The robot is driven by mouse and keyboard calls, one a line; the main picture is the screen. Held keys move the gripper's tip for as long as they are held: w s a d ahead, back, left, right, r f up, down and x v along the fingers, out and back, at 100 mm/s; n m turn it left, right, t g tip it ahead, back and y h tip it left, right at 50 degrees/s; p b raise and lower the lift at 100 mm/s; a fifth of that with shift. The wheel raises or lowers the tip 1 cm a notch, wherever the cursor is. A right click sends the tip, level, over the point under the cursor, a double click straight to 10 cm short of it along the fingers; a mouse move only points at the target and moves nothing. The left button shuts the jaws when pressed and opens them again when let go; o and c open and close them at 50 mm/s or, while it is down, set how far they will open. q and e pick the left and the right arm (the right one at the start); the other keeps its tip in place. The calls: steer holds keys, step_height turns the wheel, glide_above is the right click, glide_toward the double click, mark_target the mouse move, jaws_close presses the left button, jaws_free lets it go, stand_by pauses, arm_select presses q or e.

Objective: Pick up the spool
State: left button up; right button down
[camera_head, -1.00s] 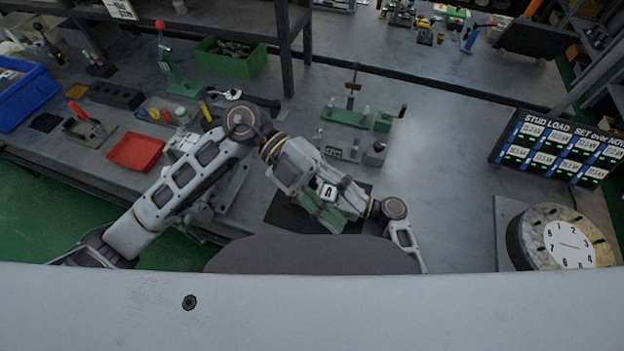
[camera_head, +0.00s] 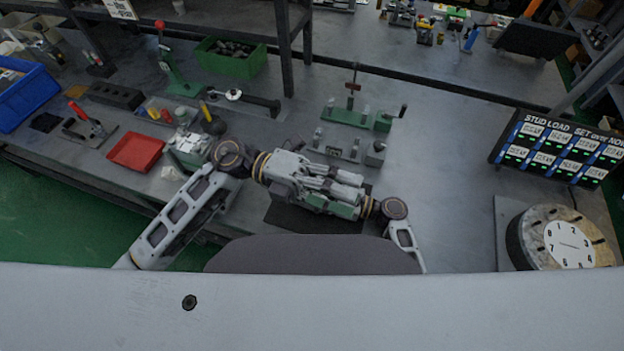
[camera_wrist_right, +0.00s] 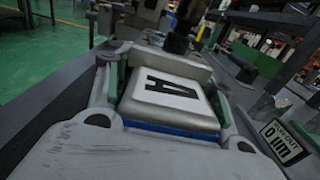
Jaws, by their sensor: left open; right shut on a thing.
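I cannot pick out the spool with certainty in either view. In the right wrist view my right gripper (camera_wrist_right: 165,98) is shut on a metal block (camera_wrist_right: 170,65) with a white plate marked A and a blue edge; green pads press its two sides. In the head view my right gripper (camera_head: 335,208) is low in the middle, partly hidden by the other arm. My left gripper (camera_head: 347,185) is open just above and beside it, pointing right; its fingers overlap the held block in the picture, so contact cannot be told. Nothing is seen between them.
A dark mat (camera_head: 285,215) lies below the grippers. Behind are a green lever fixture (camera_head: 350,116) and a small grey fixture (camera_head: 338,147). A red tray (camera_head: 136,152) and green bin (camera_head: 231,59) stand left. A round dial (camera_head: 568,243) stands right. The table centre-right is clear.

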arm_select(q)
steer(key=w+a+f+m+t+y, duration=0.1)
steer(key=w+a+f+m+t, duration=0.1)
steer(key=a+f+t, duration=0.5)
steer(key=w+a+f+m+t+y, duration=0.2)
steer(key=w+a+f+m+t, duration=0.1)
steer(key=a+f+t, duration=0.5)
steer(key=shift+w+a+f+t, duration=0.2)
steer(key=shift+w+f+t, duration=0.25)
steer(key=shift+t, duration=1.15)
steer(key=shift+w+d, duration=0.15)
steer(key=shift+w, duration=0.05)
steer(key=x, duration=0.6)
steer(key=shift+d, duration=0.2)
stand_by(0.3)
steer(key=shift+w, duration=0.15)
steer(key=shift+x, duration=2.6)
